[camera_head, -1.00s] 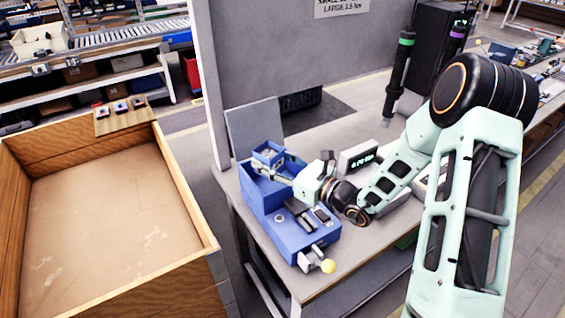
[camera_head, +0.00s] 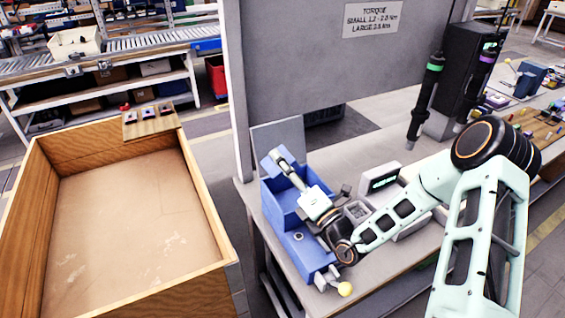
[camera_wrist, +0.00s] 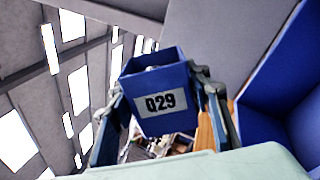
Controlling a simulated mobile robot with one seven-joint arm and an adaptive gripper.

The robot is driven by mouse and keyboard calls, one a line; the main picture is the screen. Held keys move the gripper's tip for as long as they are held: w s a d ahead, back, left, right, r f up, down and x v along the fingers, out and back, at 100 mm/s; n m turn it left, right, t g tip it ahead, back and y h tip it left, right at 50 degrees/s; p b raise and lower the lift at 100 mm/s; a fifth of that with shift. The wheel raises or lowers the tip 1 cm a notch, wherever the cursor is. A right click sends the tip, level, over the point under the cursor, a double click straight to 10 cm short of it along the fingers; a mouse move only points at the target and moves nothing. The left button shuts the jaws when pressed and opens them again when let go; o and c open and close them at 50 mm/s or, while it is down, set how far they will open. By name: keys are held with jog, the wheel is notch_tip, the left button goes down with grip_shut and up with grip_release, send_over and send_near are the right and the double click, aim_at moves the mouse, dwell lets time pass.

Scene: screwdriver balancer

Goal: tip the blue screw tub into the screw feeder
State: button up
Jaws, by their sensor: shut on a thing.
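In the head view my gripper (camera_head: 283,164) is over the back left of the screw feeder (camera_head: 303,252), and the tub is mostly hidden. The feeder is a blue box with an open hopper; its blue wall also shows at the right of the wrist view (camera_wrist: 264,103). I see no screws falling.
A wooden-sided crate (camera_head: 205,215) stands left of the workbench (camera_head: 385,240). A grey panel (camera_head: 320,60) rises behind the feeder. Dark screwdrivers hang at the back right.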

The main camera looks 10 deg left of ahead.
aim_at(286, 150)
jog(key=m, duration=0.1)
jog(key=r+m+t+p, duration=0.1)
jog(key=m, duration=0.1)
jog(key=m+h+p, duration=0.1)
jog(key=shift+w+d+r+m+t, duration=0.1)
jog(key=shift+d+r+m+t, duration=0.1)
jog(key=shift+r+m+t, duration=0.15)
jog(key=shift+w+d+r+m+t+h+p, duration=0.15)
jog(key=shift+m+t+h+p, duration=0.25)
jog(key=shift+m+p, duration=0.45)
jog(key=shift+d+r+m+t+h+p, duration=0.2)
jog(key=shift+m+h+p, duration=0.3)
jog(key=shift+m, duration=0.7)
jog(key=shift+a+f, duration=0.1)
jog(key=shift+a, duration=0.05)
